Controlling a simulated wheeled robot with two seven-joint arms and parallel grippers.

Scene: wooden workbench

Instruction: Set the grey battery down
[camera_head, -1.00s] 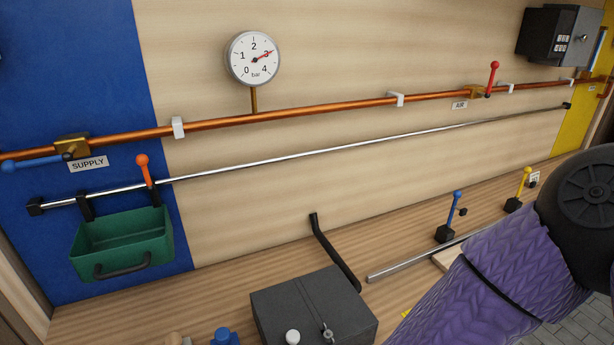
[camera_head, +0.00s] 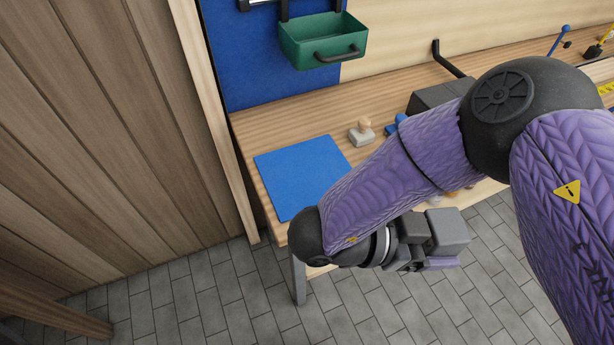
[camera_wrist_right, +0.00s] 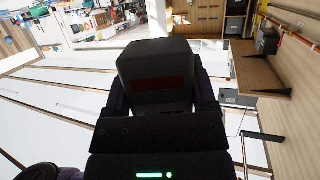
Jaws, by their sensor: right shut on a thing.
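The grey battery (camera_head: 448,231) is a light grey block in the jaws of my right gripper (camera_head: 428,246). In the head view it is held in front of the bench's front edge, with the stone floor behind it. In the right wrist view the battery (camera_wrist_right: 158,62) is a dark block with a dull red patch, between the two fingers of the right gripper (camera_wrist_right: 160,95). Nothing shows beneath the battery. My left gripper is in neither view.
A blue mat (camera_head: 300,172) lies bare on the bench's left end. A stamp-like block with a wooden knob (camera_head: 362,132) and a blue item (camera_head: 395,124) stand right of it. A green bin (camera_head: 322,42) hangs on the back panel. My right arm hides part of the bench.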

